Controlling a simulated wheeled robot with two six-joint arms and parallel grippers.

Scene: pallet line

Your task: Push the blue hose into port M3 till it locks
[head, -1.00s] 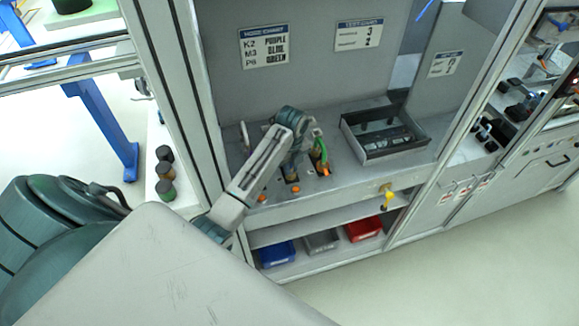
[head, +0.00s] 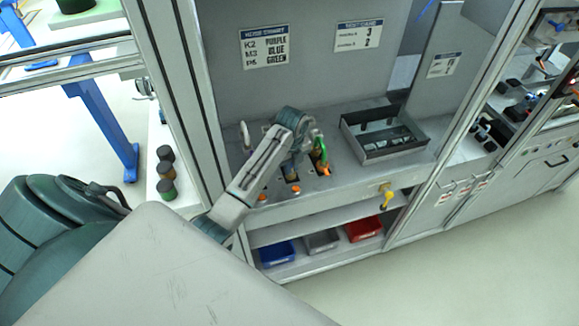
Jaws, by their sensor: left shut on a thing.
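My left gripper (head: 293,163) is over the row of ports on the grey bench, left of the green hose. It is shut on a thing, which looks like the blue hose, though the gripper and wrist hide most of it. A dark port (head: 291,175) with a brass-coloured part shows just below the gripper; I cannot read its label or tell how deep the hose sits. The hose chart (head: 264,47) on the back panel pairs M3 with blue, K2 with purple and P6 with green. My right gripper is not in view.
The green hose (head: 322,152) stands in the right-hand port area, close beside my gripper. An open grey tray (head: 400,151) lies to the right. Orange buttons (head: 295,190) line the bench front. Blue, grey and red bins (head: 362,229) sit on the shelf below.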

